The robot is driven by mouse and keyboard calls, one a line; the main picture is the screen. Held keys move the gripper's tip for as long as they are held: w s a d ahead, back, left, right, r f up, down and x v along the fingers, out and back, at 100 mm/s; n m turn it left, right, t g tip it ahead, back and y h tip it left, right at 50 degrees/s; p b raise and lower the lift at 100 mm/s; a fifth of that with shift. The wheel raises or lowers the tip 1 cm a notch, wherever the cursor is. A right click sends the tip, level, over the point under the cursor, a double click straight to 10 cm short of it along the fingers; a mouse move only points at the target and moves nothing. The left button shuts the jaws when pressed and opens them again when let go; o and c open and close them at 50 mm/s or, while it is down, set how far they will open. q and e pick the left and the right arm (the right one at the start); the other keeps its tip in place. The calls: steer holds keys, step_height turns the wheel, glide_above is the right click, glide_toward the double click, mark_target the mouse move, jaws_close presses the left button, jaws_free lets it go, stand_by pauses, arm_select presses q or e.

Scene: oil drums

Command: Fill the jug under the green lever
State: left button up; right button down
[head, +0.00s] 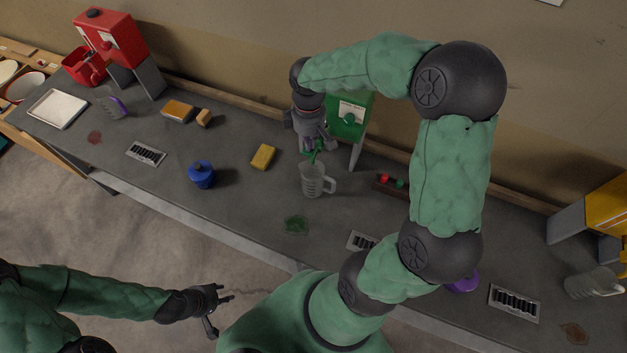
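A clear grey jug (312,183) with a handle on its right stands upright on the grey bench, below the front of the green drum (348,116). Green parts (314,153), which may be the lever or tap, show just above the jug's mouth. My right gripper (318,143) is at these green parts, directly above the jug. Its fingers overlap them, so I cannot tell whether it is shut on the lever. The jug's contents are not clear. My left gripper (218,312) is open and empty, in front of the bench over the floor.
A yellow sponge (263,157) and a blue container (202,174) stand left of the jug. A green spill (295,225) lies in front. A red drum (108,42) is far left, a yellow drum (607,205) and another jug (592,284) far right.

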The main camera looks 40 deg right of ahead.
steer(key=shift+f+b, duration=0.85)
steer(key=shift+f, duration=0.55)
stand_by(6.6)
